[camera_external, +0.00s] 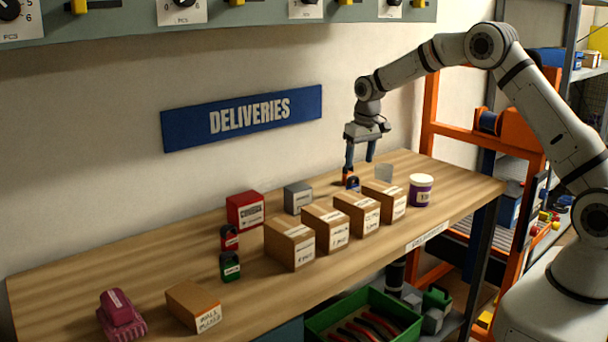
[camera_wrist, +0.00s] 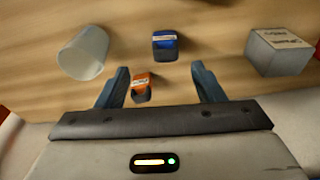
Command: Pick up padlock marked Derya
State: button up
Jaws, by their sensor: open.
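Several small padlocks stand on the wooden bench; their labels are too small to read, so I cannot tell which is marked Derya. An orange padlock (camera_external: 347,175) and a blue padlock (camera_external: 352,184) stand close together near the wall. My gripper (camera_external: 361,163) is open and empty above them, pointing down. In the wrist view, the orange padlock (camera_wrist: 141,88) lies between my fingers (camera_wrist: 160,70), nearer the left one. The blue padlock (camera_wrist: 165,45) lies past the fingertips. A red-and-black padlock (camera_external: 230,238) and a green padlock (camera_external: 231,267) stand farther left.
A translucent cup (camera_external: 384,173) and a grey box (camera_external: 297,198) flank the padlock pair. Several cardboard boxes (camera_external: 290,243) stand in a row in front, ending at a purple-and-white tub (camera_external: 421,190). A red box (camera_external: 245,210) is farther left. The bench (camera_external: 455,182) is clear at right.

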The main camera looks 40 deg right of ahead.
aim_at(353, 177)
jog(key=shift+w+a+f+p, duration=0.1)
jog(key=shift+w+f+p, duration=0.25)
jog(key=shift+f, duration=0.95)
jog(key=shift+w+a+f+p, duration=0.15)
jog(key=shift+f+p, duration=0.35)
jog(key=shift+f, duration=0.8)
jog(key=shift+w+a+f+p, duration=0.1)
jog(key=shift+w+f+p, duration=0.3)
jog(key=shift+f, duration=0.9)
jog(key=shift+s, duration=0.1)
jog(key=c, duration=1.1)
